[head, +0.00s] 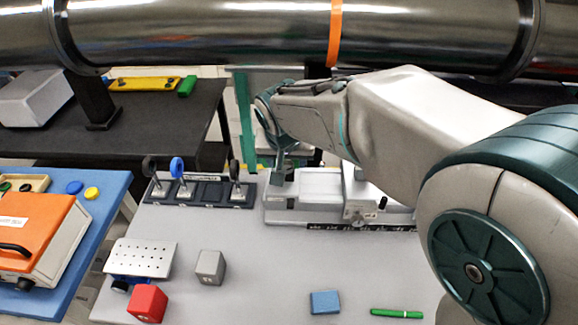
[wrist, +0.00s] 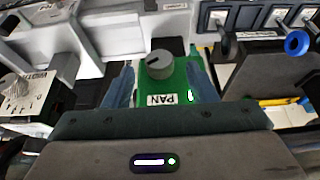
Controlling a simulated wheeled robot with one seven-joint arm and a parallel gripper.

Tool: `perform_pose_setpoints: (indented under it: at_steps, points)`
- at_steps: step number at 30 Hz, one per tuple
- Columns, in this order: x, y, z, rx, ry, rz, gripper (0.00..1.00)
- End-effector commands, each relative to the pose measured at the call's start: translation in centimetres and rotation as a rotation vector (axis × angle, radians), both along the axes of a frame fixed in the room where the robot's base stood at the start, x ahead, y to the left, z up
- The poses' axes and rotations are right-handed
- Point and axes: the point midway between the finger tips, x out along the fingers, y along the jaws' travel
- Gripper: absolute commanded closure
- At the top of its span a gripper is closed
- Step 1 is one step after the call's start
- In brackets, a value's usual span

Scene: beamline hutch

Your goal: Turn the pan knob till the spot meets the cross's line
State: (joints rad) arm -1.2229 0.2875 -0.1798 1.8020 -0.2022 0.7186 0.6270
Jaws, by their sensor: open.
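The pan knob (wrist: 159,64) is a round grey knob with a dark pointer line, on a green block with a white PAN label (wrist: 169,99) that reads upside down in the wrist view. My gripper (wrist: 160,72) is open, with one blue-grey finger on each side of the knob and a visible gap on both sides. In the head view my gripper (head: 282,174) points down at the left end of the white rail unit, and the knob cannot be made out there. I cannot make out the spot or the cross in either view.
A black rack (head: 208,192) with upright ring-topped holders stands just left of my gripper. A large steel pipe (head: 200,35) crosses above the arm. A grey block (head: 210,266), red block (head: 147,303), blue block (head: 325,302) and green marker (head: 396,314) lie on the grey table.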

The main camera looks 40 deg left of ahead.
Motion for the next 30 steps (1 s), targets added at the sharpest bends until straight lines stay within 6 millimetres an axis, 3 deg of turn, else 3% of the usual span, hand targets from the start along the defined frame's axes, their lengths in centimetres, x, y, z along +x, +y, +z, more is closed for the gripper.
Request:
perform_pose_setpoints:
  at_steps: [6,15,16,21,30]
  points:
    - [0.7,0.4,-1.9,0.000,0.000,0.001,0.48]
    - [0.7,0.5,-2.0,0.000,-0.001,0.001,0.48]
    - [0.7,0.5,-2.0,0.000,-0.001,0.001,0.51]
    - [0.7,0.5,-2.0,0.000,0.000,0.001,0.93]
    - [0.5,0.7,-2.2,-0.065,-0.039,0.005,0.93]
